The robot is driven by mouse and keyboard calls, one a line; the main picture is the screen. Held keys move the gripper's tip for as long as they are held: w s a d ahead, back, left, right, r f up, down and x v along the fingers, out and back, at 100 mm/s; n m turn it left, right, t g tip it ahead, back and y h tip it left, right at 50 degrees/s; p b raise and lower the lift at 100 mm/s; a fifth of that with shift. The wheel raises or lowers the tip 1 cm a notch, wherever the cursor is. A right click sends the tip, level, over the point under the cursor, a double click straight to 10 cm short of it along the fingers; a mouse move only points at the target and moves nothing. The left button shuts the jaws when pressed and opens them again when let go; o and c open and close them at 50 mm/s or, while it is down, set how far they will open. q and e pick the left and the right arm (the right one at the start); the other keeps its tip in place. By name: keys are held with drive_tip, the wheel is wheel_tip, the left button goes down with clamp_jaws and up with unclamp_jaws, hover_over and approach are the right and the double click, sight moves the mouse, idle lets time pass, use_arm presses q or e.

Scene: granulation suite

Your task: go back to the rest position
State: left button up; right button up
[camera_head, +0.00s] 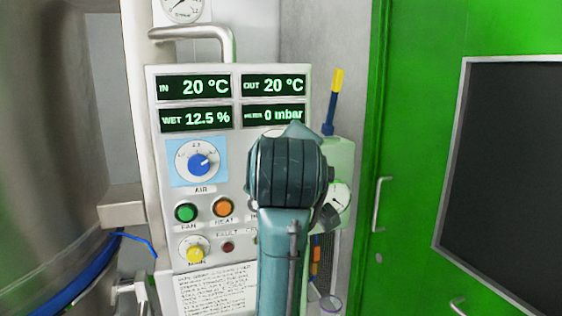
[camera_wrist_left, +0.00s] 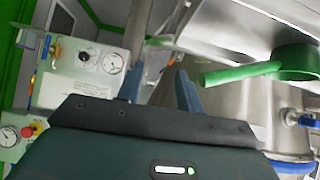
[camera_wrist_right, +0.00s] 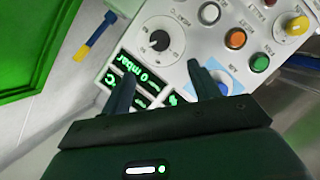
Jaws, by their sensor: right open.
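My right arm rises in the middle of the head view, in front of the control panel (camera_head: 163,235), and its wrist hides the gripper there. In the right wrist view my right gripper (camera_wrist_right: 160,74) is open and empty, its fingers pointing at the panel's displays and dials. Whether it touches the panel cannot be told. My left gripper (camera_wrist_left: 161,75) shows only in the left wrist view. Its fingers are apart with nothing between them, and steel equipment lies beyond them. No rest position is marked in view.
A steel vessel (camera_head: 60,120) with a blue band stands at left. A green door (camera_head: 425,100) with a dark window is at right. A yellow-and-blue tool (camera_head: 333,100) stands upright beside the panel. A green handled part (camera_wrist_left: 295,62) is right of my left fingers.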

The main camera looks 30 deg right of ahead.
use_arm(q)
drive_tip(key=shift+w+r, duration=0.1)
use_arm(e)
drive_tip(key=w+a+f+n+y, duration=0.1)
drive_tip(key=w+f, duration=0.2)
drive_tip(key=f, duration=0.4)
drive_tip(key=w+a+f+n+y, duration=0.1)
drive_tip(key=w+a+f, duration=0.15)
drive_tip(key=f, duration=0.55)
drive_tip(key=s+a+f+y, duration=0.1)
drive_tip(key=a+f+y, duration=0.1)
drive_tip(key=f, duration=0.7)
drive_tip(key=s+a+f+y, duration=0.1)
drive_tip(key=a+f+y, duration=0.1)
drive_tip(key=f, duration=0.7)
drive_tip(key=s+a+f+m+g+y, duration=0.1)
drive_tip(key=s+a+f+m+y, duration=0.1)
drive_tip(key=s+f, duration=0.8)
drive_tip(key=s+a+f+m+g+y, duration=0.1)
drive_tip(key=s+a+f+y, duration=0.1)
drive_tip(key=s+f, duration=0.8)
drive_tip(key=shift+a+f+m+g+y, duration=0.25)
drive_tip(key=shift+a+m+g+y, duration=0.15)
drive_tip(key=shift+a, duration=0.15)
use_arm(q)
drive_tip(key=shift+w, duration=0.2)
use_arm(e)
drive_tip(key=shift+s, duration=0.1)
use_arm(q)
drive_tip(key=shift+s, duration=0.3)
